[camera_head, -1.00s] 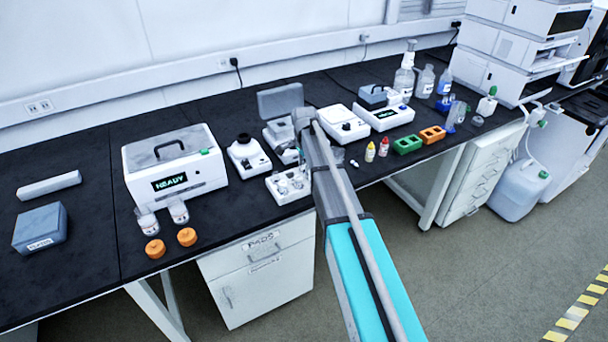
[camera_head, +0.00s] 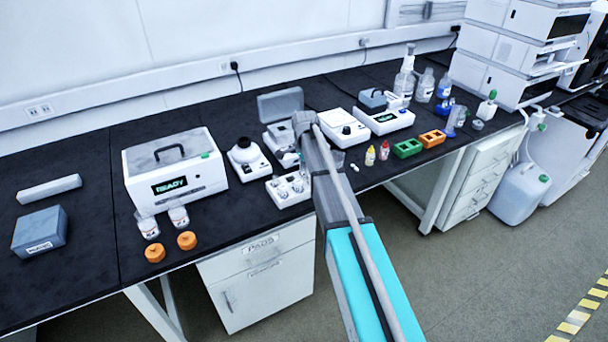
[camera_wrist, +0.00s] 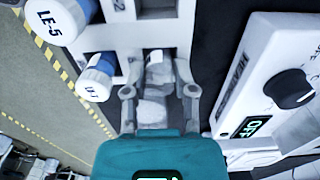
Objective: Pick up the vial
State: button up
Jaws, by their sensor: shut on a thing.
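My gripper (camera_wrist: 158,92) shows in the wrist view, its two grey fingers closed around a small pale, translucent piece (camera_wrist: 154,74), which I take to be the vial. Its lower end and exact outline are blurred, and I cannot tell whether it is clear of its support. A white holder (camera_wrist: 183,30) lies just beyond the fingertips. In the head view my arm covers most of the gripper, and I cannot make out the vial there. A white tray with small clear pieces (camera_head: 275,199) stands left of my arm near the bench's front edge.
A white device with a black knob (camera_wrist: 290,88) is close on the gripper's right in the wrist view. Blue-and-white labelled items (camera_wrist: 95,78) are close on its left.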

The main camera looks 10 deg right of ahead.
jog(key=shift+r, duration=0.15)
jog(key=shift+r+p, duration=1)
jog(key=shift+p, duration=0.15)
jog(key=s+r+p, duration=0.1)
jog(key=r+p, duration=0.1)
jog(key=s+r+p, duration=0.2)
jog(key=s+d+r+p, duration=0.1)
jog(key=r+p, duration=0.1)
jog(key=shift+s+d+r+p, duration=0.1)
jog(key=shift+s+r+p, duration=0.2)
jog(key=shift+r+p, duration=0.1)
jog(key=s+d+r+p, duration=0.2)
jog(key=s+r+p, duration=0.2)
jog(key=s, duration=0.5)
jog(key=shift+d, duration=0.15)
jog(key=shift+w, duration=0.15)
